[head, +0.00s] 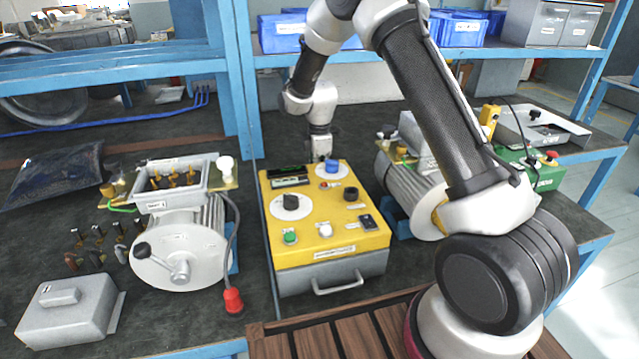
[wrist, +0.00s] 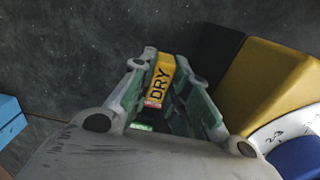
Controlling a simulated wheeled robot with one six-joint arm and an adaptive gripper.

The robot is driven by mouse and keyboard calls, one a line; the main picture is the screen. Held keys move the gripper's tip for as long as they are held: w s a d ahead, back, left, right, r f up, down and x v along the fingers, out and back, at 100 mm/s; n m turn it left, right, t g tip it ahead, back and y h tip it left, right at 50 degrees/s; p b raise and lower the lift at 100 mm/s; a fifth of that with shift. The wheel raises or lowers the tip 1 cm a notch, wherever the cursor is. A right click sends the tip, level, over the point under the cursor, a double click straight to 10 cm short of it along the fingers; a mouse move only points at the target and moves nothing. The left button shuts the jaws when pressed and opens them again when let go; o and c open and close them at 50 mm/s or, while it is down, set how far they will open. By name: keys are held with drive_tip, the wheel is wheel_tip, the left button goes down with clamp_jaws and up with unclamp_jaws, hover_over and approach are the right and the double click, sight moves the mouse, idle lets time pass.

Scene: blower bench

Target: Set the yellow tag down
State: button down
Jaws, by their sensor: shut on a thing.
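The yellow tag (wrist: 160,83), lettered "DRY", is between the fingers of my gripper (wrist: 168,64) in the wrist view. My gripper is shut on it, above a dark surface. In the head view my gripper (head: 321,150) is just behind the far edge of the yellow control box, and its fingertips and the tag are hidden or too small to make out there.
The yellow control box (head: 330,236), with knobs and buttons, stands mid-bench; its corner (wrist: 268,78) is close on the right in the wrist view. Motors stand left (head: 180,250) and right (head: 408,192). A blue shelf post (head: 243,80) rises behind. Dark bench behind the box looks clear.

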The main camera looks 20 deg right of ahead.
wheel_tip(320, 180, down, 4)
drive_tip(key=shift+f, duration=0.1)
drive_tip(key=c, duration=1.4)
unclamp_jaws()
drive_tip(key=shift+o, duration=0.2)
